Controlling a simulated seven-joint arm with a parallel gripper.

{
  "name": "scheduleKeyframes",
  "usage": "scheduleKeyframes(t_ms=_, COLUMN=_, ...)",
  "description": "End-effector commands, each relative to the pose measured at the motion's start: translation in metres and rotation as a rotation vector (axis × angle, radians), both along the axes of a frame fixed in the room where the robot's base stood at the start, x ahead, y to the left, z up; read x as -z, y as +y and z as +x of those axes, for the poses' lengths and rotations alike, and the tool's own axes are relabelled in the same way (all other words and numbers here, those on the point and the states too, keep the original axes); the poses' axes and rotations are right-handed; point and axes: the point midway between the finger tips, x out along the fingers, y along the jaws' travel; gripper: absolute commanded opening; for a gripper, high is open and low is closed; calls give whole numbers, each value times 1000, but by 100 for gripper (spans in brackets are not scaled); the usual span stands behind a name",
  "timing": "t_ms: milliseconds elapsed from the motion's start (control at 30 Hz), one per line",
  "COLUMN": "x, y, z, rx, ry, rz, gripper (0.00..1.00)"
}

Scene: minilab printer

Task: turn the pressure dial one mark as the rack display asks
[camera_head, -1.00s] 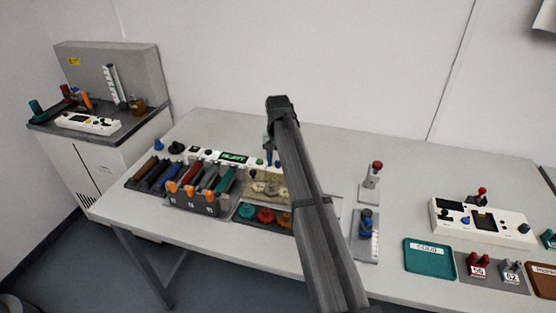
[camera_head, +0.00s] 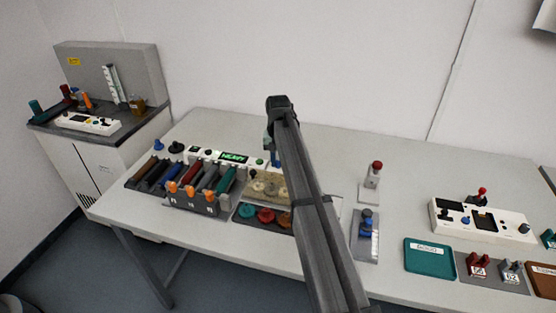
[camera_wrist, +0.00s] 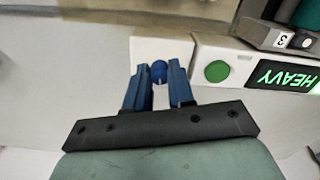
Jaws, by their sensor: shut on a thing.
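The blue knob (camera_wrist: 158,72), which I take for the pressure dial, sits on a white block at the end of the rack's white console. The two blue fingers of my gripper (camera_wrist: 160,80) are around it, one on each side, shut on it. A small pale mark shows on the knob, but no scale is readable. The rack display (camera_wrist: 287,77) shows HEAVY in green letters, turned over in the wrist view; it also shows small in the head view (camera_head: 233,157). In the head view my arm hides most of the gripper and the knob.
A round green button (camera_wrist: 217,71) sits on the console between knob and display. A stand with a red knob (camera_head: 376,167) is to the right. The table behind my arm is clear.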

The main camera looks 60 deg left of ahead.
Motion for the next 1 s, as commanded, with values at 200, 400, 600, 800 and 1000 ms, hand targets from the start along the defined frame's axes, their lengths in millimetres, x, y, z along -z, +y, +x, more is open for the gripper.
scheduleKeyframes(t_ms=200, x=0, y=0, z=0, rx=-162, ry=0, rz=0, gripper=0)
scheduleKeyframes(t_ms=400, x=0, y=0, z=0, rx=-322, ry=0, rz=0, gripper=0)
scheduleKeyframes(t_ms=600, x=0, y=0, z=0, rx=-455, ry=0, rz=0, gripper=0)
scheduleKeyframes(t_ms=800, x=0, y=0, z=0, rx=-544, ry=0, rz=0, gripper=0)
scheduleKeyframes(t_ms=1000, x=0, y=0, z=0, rx=-586, ry=0, rz=0, gripper=0)
